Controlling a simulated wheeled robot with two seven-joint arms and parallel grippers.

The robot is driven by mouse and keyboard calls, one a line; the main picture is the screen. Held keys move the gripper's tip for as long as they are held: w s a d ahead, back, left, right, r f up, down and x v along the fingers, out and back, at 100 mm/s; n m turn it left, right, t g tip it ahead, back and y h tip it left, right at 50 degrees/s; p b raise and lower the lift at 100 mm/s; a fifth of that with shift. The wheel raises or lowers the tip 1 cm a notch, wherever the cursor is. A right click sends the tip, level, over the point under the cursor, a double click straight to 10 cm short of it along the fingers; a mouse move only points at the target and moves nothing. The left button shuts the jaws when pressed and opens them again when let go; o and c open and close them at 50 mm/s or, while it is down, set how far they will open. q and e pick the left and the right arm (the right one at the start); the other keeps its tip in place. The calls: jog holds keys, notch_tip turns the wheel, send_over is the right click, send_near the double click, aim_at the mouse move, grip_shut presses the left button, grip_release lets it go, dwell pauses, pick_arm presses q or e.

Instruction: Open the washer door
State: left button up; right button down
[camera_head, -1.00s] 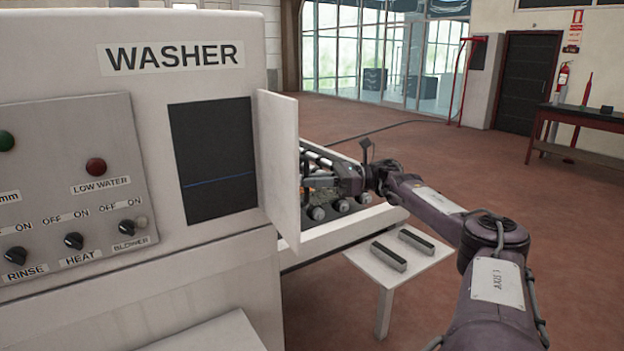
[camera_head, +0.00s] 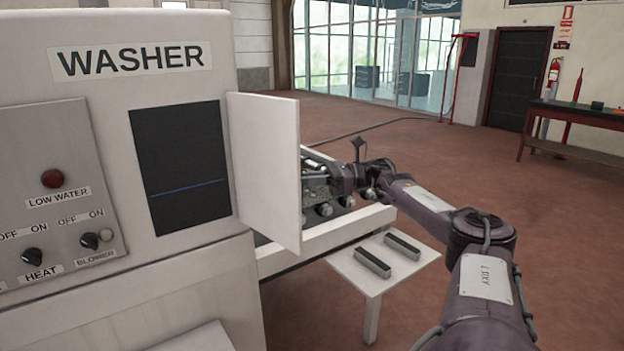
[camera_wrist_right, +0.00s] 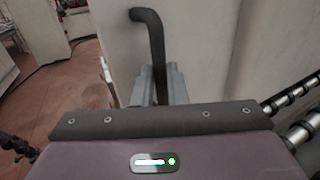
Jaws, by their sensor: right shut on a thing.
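The washer (camera_head: 190,240) fills the left of the head view. Its white door (camera_head: 264,165) stands swung out from the machine's right edge. My right gripper (camera_head: 316,187) is at the far side of the door, and the door's free edge partly hides its fingers. In the right wrist view the door (camera_wrist_right: 205,40) carries a dark, bent bar handle (camera_wrist_right: 150,25). My right gripper (camera_wrist_right: 158,90) is shut on the lower part of this handle. My left gripper is not in view.
A roller conveyor (camera_head: 345,230) lies beyond the door, below my right arm. A small white table (camera_head: 400,275) with two dark-topped blocks (camera_head: 385,255) stands in front of it. The red floor on the right is open up to a workbench (camera_head: 590,120).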

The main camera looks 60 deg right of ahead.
jog(key=shift+w+r, duration=0.1)
jog(key=shift+r, duration=0.2)
jog(key=c, duration=1.8)
grip_release()
jog(key=shift+w+a, duration=0.1)
jog(key=shift+w, duration=0.1)
jog(key=o, duration=0.3)
jog(key=shift+w+a+f, duration=0.2)
jog(key=shift+w, duration=0.25)
jog(key=shift+o, duration=0.2)
jog(key=shift+w+a+f, duration=0.1)
jog(key=shift+w+a, duration=0.05)
jog(key=shift+w, duration=0.1)
jog(key=shift+s+d, duration=0.2)
jog(key=shift+s, duration=0.15)
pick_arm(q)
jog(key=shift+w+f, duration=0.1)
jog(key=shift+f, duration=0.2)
pick_arm(e)
jog(key=v, duration=0.7)
jog(key=shift+s+d, duration=0.25)
